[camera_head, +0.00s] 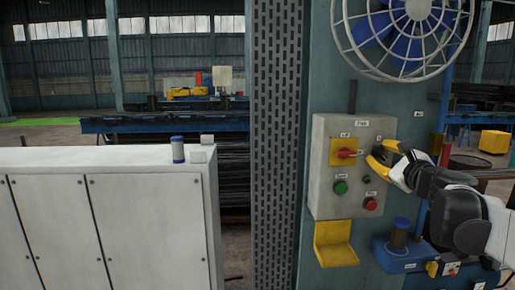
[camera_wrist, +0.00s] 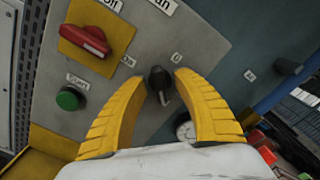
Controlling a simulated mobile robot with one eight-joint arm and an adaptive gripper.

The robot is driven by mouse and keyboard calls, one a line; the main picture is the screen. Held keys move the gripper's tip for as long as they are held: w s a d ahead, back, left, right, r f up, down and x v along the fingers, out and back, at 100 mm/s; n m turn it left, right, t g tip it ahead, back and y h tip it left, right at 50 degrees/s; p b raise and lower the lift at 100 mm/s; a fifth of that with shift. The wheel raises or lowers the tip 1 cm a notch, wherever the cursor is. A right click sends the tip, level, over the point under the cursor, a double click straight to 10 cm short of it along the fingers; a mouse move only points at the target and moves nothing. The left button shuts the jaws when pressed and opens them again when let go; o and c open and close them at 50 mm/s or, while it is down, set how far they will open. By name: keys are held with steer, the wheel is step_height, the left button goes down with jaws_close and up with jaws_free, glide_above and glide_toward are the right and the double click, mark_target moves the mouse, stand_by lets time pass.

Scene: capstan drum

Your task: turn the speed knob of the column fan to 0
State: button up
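The grey control box (camera_head: 325,185) is mounted on the teal column below the caged fan (camera_head: 405,25). In the wrist view a black knob (camera_wrist: 159,80) sits on the box face, with a "0" label above and right of it and another small label to its left. Its ridge slants toward the lower right; which mark it points at I cannot tell. My gripper (camera_head: 379,154) is at the box's right side. In the wrist view its yellow fingers (camera_wrist: 157,76) are open on both sides of the knob, with visible gaps. In the head view my gripper hides the knob.
A red switch on a yellow plate (camera_wrist: 86,40) and a green start button (camera_wrist: 68,98) lie left of the knob. A red button (camera_head: 370,204) is lower on the box. A yellow tray (camera_head: 333,240) is below. A white cabinet (camera_head: 110,210) stands left.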

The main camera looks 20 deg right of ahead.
steer(key=shift+s, duration=0.1)
jaws_close()
steer(key=shift+n, duration=0.3)
steer(key=n+b, duration=0.2)
steer(key=n, duration=0.4)
steer(key=n+b, duration=0.1)
steer(key=n, duration=0.5)
steer(key=shift+n, duration=0.3)
steer(key=n+b, duration=0.1)
steer(key=n, duration=0.2)
steer(key=shift+n, duration=0.3)
steer(key=n, duration=0.3)
steer(key=shift+n, duration=0.3)
steer(key=n+b, duration=0.1)
steer(key=n, duration=0.5)
steer(key=shift+r+n, duration=0.1)
steer(key=shift+n, duration=0.2)
